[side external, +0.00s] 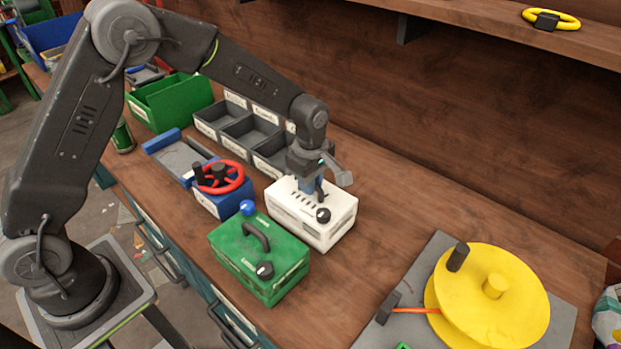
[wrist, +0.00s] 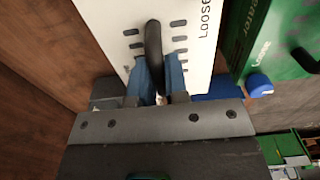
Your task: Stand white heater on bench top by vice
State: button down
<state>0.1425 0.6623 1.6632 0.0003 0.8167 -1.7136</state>
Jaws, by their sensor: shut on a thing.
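The white heater (side external: 341,216), a box with dark slots, a dark knob and a black handle on top, is upright at the middle of the bench top (side external: 400,215). I cannot tell whether its base touches the wood. My gripper (side external: 318,192) is above it, its blue fingers shut on the handle. In the wrist view the heater (wrist: 192,62) shows its slotted top, and my gripper (wrist: 160,78) has a finger on each side of the handle. The vice (side external: 182,160), with a grey bed and blue jaw, lies left of the heater, beyond a blue box with a red wheel (side external: 236,173).
A green box (side external: 258,262) with handle and knobs stands close in front-left of the heater. Grey labelled bins (side external: 240,130) and a green bin (side external: 172,101) are behind. A yellow reel (side external: 515,292) sits on a grey plate at right. Bench between heater and reel is clear.

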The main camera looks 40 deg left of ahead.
jog(key=shift+f, duration=0.1)
dwell(0.3)
jog(key=c, duration=1.1)
grip_release()
jog(key=shift+f, duration=0.1)
jog(key=shift+o, duration=0.2)
jog(key=s+a+r+m+t, duration=0.1)
jog(key=s+r+m, duration=0.1)
jog(key=r, duration=0.7)
jog(key=s+a+r+m, duration=0.1)
jog(key=s+r, duration=0.2)
jog(key=r, duration=0.7)
jog(key=s+a+r+m+t, duration=0.1)
jog(key=s+a+m+t, duration=0.1)
jog(key=s+m, duration=0.5)
jog(key=s+a+r+m+t, duration=0.1)
jog(key=s+a+m+t, duration=0.1)
jog(key=s+m, duration=0.6)
jog(key=s, duration=0.5)
jog(key=shift+s+a+t, duration=0.3)
jog(key=shift+s+a, duration=0.05)
